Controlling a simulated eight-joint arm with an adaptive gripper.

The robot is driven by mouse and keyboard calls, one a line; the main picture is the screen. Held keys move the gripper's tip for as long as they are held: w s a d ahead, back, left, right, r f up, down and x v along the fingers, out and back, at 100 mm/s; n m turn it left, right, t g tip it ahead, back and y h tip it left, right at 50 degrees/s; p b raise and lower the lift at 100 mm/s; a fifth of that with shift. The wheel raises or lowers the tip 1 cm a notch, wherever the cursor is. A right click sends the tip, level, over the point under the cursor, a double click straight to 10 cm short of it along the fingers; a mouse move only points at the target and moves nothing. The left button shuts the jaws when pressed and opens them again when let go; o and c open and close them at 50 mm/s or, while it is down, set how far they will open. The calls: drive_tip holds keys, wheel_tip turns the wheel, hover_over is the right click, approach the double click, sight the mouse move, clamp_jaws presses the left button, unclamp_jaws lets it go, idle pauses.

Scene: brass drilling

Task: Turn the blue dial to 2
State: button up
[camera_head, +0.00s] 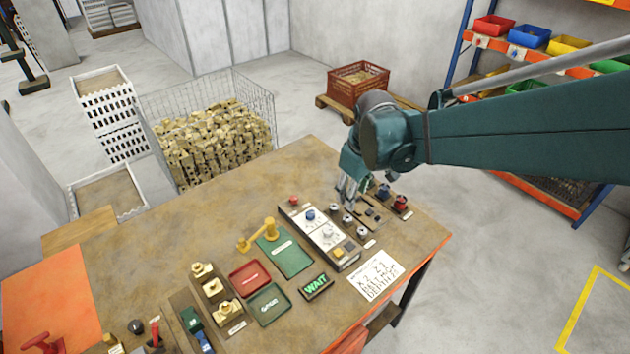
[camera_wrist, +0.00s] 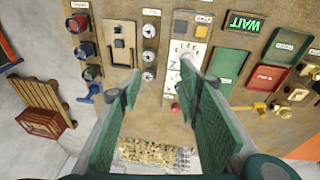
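A blue dial (camera_head: 310,215) sits on a white-faced panel (camera_head: 319,226) with a second, pale dial beside it, near the middle of the table. The white panel also shows between and beyond my fingers in the wrist view (camera_wrist: 184,62); the blue dial is not clear there, close to the right finger. My gripper (camera_head: 352,192) is above the table, to the right of and behind the panel in the head view, apart from the dial. In the wrist view my gripper (camera_wrist: 160,88) has its two green fingers spread wide, with nothing between them.
Small round knobs (camera_wrist: 148,54) stand in a row beside the panel. Red and blue knobs (camera_head: 400,203) stand to the right. A red button (camera_head: 293,200) is at the panel's far end. Trays, a WAIT sign (camera_head: 316,286) and a brass lever (camera_head: 257,236) lie left and in front.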

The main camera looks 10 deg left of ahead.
drive_tip(key=w+a+f+n+g+p, duration=0.1)
drive_tip(key=w+a+f+n+p, duration=0.25)
drive_tip(key=a, duration=0.35)
drive_tip(key=n+g+p, duration=0.1)
drive_tip(key=n+p, duration=0.1)
hover_over(310, 214)
drive_tip(key=shift+m+h, duration=0.25)
drive_tip(key=shift+h, duration=0.05)
wheel_tip(310, 214, down, 4)
drive_tip(key=shift+d+f, duration=0.1)
drive_tip(key=shift+f, duration=0.1)
drive_tip(key=shift+w+f, duration=0.1)
drive_tip(key=shift+f, duration=0.1)
drive_tip(key=shift+f+p, duration=0.3)
drive_tip(key=shift+f, duration=3.55)
drive_tip(key=shift+c, duration=0.7)
drive_tip(key=c, duration=0.8)
